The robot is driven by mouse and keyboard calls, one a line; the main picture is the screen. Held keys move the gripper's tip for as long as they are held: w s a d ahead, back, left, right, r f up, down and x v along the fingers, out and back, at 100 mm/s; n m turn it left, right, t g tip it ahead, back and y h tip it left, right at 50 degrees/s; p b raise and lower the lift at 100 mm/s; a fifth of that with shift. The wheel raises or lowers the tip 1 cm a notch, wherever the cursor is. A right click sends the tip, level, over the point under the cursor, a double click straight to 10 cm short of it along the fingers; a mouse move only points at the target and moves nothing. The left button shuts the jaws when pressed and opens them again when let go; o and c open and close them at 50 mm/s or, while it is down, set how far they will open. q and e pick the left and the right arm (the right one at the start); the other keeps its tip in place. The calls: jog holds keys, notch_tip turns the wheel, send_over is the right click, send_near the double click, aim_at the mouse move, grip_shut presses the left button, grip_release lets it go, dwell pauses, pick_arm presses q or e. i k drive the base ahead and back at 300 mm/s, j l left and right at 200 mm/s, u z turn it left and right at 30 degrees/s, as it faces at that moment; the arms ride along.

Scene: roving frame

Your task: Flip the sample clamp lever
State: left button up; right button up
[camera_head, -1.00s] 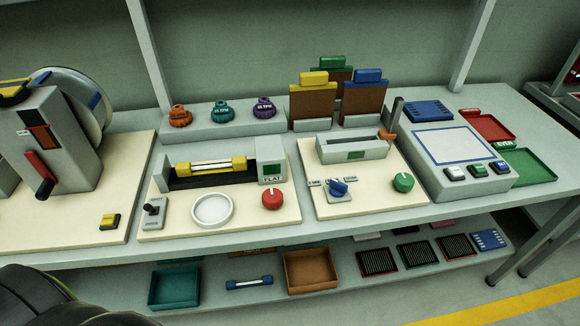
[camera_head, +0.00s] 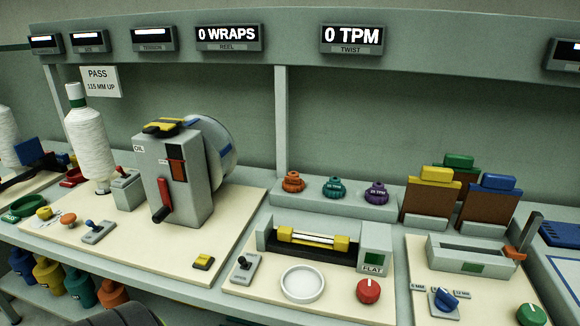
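No readable label names the sample clamp lever, so I cannot tell which lever it is. A dark upright lever (camera_head: 530,236) with an orange base stands at the right end of a grey slotted block (camera_head: 470,254). A small black-tipped toggle (camera_head: 242,262) sits on a grey plate at the front left of the twist fixture. That fixture holds a white-and-yellow bar (camera_head: 312,238) between yellow ends, beside a small "FLAT" screen (camera_head: 374,260). Neither of my grippers is in view.
A reel machine (camera_head: 178,180) with a red handle and a white yarn cone (camera_head: 90,145) stand to the left. A white round dish (camera_head: 302,283) and a red knob (camera_head: 368,291) are in front of the fixture. Displays (camera_head: 351,39) read "0 TPM" and "0 WRAPS" above.

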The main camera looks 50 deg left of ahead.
aim_at(242, 260)
jog(key=u, duration=1.75)
